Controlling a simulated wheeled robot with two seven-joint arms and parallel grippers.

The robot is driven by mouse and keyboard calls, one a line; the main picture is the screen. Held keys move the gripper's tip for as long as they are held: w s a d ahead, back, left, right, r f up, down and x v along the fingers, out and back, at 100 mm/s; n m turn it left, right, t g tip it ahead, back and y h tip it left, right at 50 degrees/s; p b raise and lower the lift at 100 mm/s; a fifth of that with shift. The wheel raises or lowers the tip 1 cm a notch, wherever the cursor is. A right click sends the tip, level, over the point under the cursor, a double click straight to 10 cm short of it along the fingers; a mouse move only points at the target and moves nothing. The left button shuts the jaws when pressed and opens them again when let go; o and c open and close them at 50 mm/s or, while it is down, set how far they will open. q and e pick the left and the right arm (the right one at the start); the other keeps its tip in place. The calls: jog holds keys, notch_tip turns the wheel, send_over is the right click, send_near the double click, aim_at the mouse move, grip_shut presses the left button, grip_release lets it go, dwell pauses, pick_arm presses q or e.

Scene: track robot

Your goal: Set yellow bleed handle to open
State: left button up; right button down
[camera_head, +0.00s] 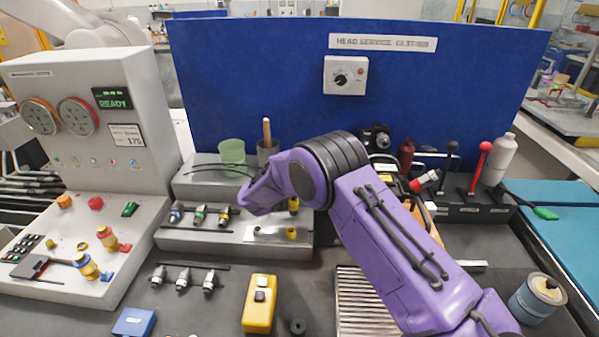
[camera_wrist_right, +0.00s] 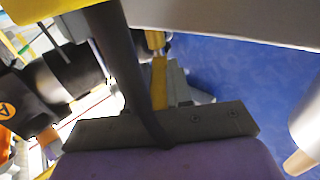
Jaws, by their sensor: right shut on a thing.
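In the right wrist view a narrow yellow piece (camera_wrist_right: 159,82), which looks like the yellow bleed handle, stands at the fingers of my right gripper (camera_wrist_right: 158,95). The gripper is shut on it, though a dark curved bar in front covers part of the contact. The handle's angle cannot be read. In the head view my purple right arm reaches across the bench from the lower right, and its gripper and the handle cannot be made out behind it. My left gripper is in neither view.
A black-knobbed lever (camera_head: 452,148), a red-knobbed lever (camera_head: 485,150) and a green handle (camera_head: 545,213) stand at the right. A grey console (camera_head: 85,125) stands left, a blue panel (camera_head: 250,75) behind. A yellow button box (camera_head: 259,303) and a tin (camera_head: 532,300) sit in front.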

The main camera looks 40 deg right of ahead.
dwell(0.4)
jog(key=c, duration=1)
grip_release()
jog(key=a+b, duration=0.1)
jog(key=a, duration=0.2)
jog(key=a+b, duration=0.1)
jog(key=a, duration=0.3)
jog(key=a+b, duration=0.1)
jog(key=a, duration=0.2)
jog(key=shift+s+a+b, duration=0.25)
jog(key=shift+s+b, duration=0.1)
jog(key=shift+c, duration=0.5)
